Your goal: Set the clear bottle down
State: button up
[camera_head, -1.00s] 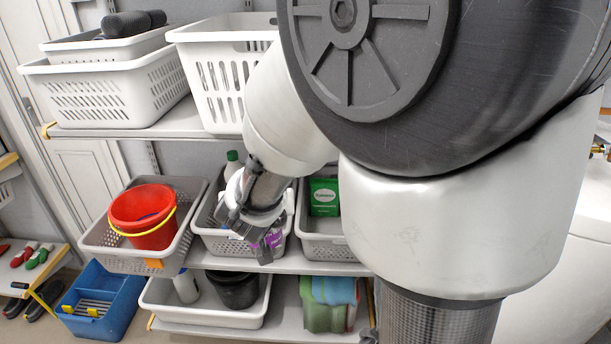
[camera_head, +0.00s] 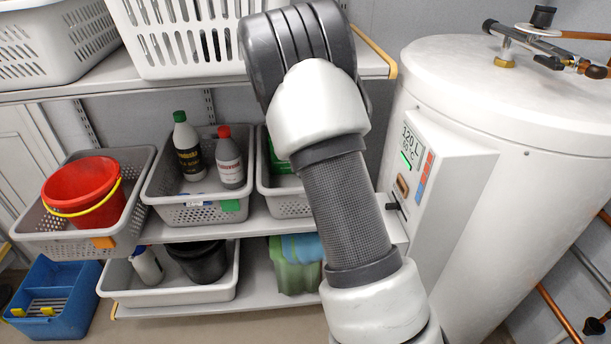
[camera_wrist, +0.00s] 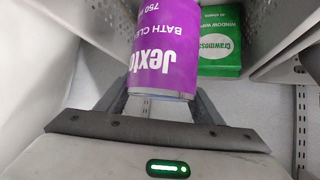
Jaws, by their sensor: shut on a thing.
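In the wrist view, my gripper (camera_wrist: 160,98) is shut on a bottle with a purple bath cleaner label (camera_wrist: 165,50). The bottle's end nearest the camera shows a pale rim, and its far end is cut off by the frame. A green window wipes box (camera_wrist: 220,42) is just right of the bottle. Whether the bottle touches anything below it cannot be told. In the head view, my gripper and the bottle are hidden behind my arm, around the right-hand grey basket (camera_head: 287,204).
The middle basket (camera_head: 197,214) holds a dark-labelled green-capped bottle (camera_head: 188,150) and a red-capped bottle (camera_head: 229,160). The left basket (camera_head: 60,240) holds a red bucket (camera_head: 85,192). An upper shelf (camera_head: 185,75) overhangs them. A white water heater (camera_head: 500,110) stands at right.

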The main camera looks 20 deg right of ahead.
notch_tip(320, 180, down, 9)
jog(key=b, duration=0.4)
jog(key=shift+r+b, duration=0.15)
jog(key=shift+b, duration=0.2)
jog(key=o, duration=1.7)
jog(key=shift+f, duration=0.25)
